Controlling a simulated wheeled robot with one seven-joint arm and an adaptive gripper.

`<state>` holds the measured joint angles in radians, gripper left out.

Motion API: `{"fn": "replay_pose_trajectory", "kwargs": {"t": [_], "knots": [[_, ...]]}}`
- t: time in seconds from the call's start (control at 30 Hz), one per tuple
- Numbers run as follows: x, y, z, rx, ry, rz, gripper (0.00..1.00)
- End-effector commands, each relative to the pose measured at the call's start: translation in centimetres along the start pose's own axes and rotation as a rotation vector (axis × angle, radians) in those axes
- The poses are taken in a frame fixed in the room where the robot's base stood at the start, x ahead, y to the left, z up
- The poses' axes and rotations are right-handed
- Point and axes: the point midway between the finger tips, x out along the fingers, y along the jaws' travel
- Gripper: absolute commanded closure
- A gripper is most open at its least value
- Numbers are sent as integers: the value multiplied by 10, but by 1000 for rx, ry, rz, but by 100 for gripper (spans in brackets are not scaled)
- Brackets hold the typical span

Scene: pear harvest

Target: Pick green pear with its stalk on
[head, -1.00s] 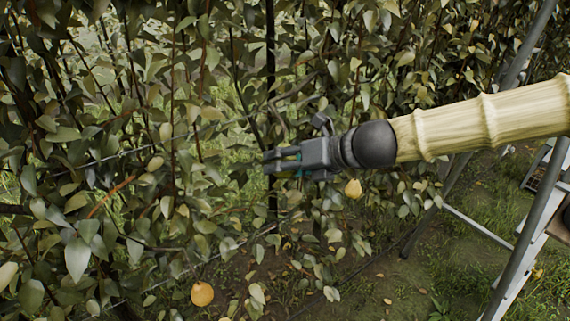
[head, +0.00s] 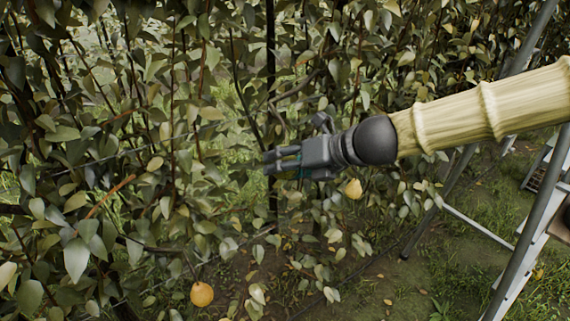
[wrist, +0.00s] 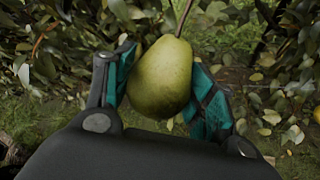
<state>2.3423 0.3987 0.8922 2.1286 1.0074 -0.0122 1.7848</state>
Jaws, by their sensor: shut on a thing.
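A green pear (wrist: 161,78) sits between the two teal-padded fingers of my gripper (wrist: 163,88) in the wrist view, with both pads against its sides. Its brown stalk rises from its top and runs up out of the picture. In the head view my gripper (head: 283,160) is at the middle, in front of the foliage. The pear is mostly hidden there behind the fingers.
A yellow pear (head: 353,189) hangs just below and right of my gripper. An orange-yellow fruit (head: 202,294) is low at the left. Dense leafy branches (head: 130,190) fill the left and back. A metal ladder (head: 518,230) stands at the right, over grassy ground.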

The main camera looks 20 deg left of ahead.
Motion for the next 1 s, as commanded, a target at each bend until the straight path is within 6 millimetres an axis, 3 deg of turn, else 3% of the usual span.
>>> {"fn": "replay_pose_trajectory", "kwargs": {"t": [1.0], "knots": [[-13, 16, -39, 0, 0, 1, 73]]}}
